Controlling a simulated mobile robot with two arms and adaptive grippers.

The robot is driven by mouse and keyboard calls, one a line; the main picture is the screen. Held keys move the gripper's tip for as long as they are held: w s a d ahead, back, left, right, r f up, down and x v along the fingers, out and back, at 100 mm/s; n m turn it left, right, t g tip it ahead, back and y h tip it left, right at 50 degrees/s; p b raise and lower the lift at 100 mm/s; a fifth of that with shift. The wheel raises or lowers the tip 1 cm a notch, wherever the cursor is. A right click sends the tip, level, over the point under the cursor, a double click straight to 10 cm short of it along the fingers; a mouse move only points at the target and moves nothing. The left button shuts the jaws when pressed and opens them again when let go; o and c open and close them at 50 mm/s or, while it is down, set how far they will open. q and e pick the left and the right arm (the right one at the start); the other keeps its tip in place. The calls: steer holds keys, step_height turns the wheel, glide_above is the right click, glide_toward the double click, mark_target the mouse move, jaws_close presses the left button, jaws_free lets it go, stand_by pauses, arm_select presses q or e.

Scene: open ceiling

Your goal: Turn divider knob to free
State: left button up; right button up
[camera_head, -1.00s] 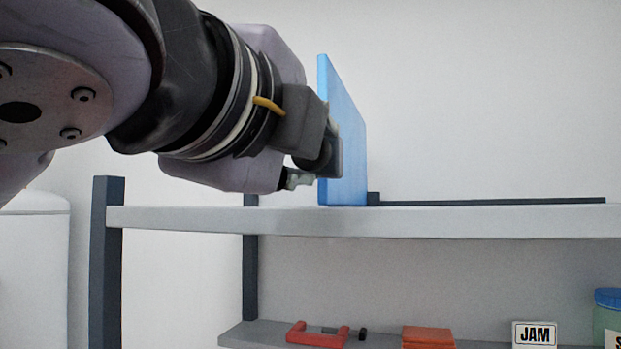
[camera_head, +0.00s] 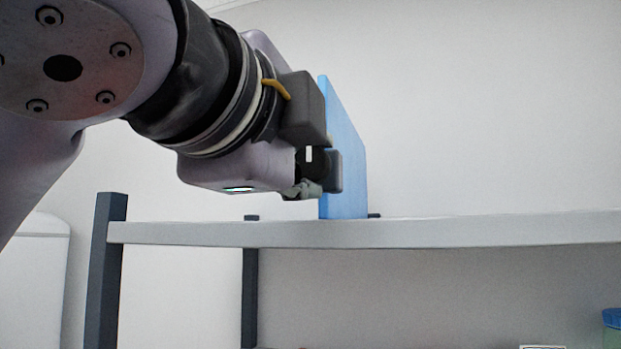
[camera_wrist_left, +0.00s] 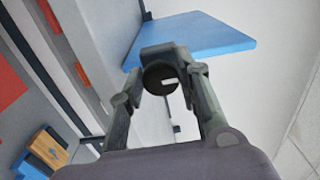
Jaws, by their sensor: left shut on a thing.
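The blue divider (camera_head: 345,150) stands upright on the upper shelf (camera_head: 440,232). It also shows in the left wrist view (camera_wrist_left: 198,38), tilted across the top. The divider knob (camera_head: 310,160) is round and black with a short white mark, set on a dark grey block at the divider's face. My left gripper (camera_head: 313,172) is at the knob, and the left wrist view shows its two fingers on either side of the knob (camera_wrist_left: 158,80). The gripper is shut on it. In the head view the gripper body partly hides the knob and block. My right gripper is not in view.
The shelf has a dark post (camera_head: 105,270) at its left. A jar with a blue lid (camera_head: 612,318) shows at the lower right edge. The upper shelf right of the divider looks clear. The left wrist view shows an orange-brown box (camera_wrist_left: 48,148) at lower left.

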arm_select(q)
steer(key=o, duration=1.1)
steer(key=v, duration=1.2)
steer(key=shift+s+d, duration=0.1)
steer(key=shift+s, duration=0.2)
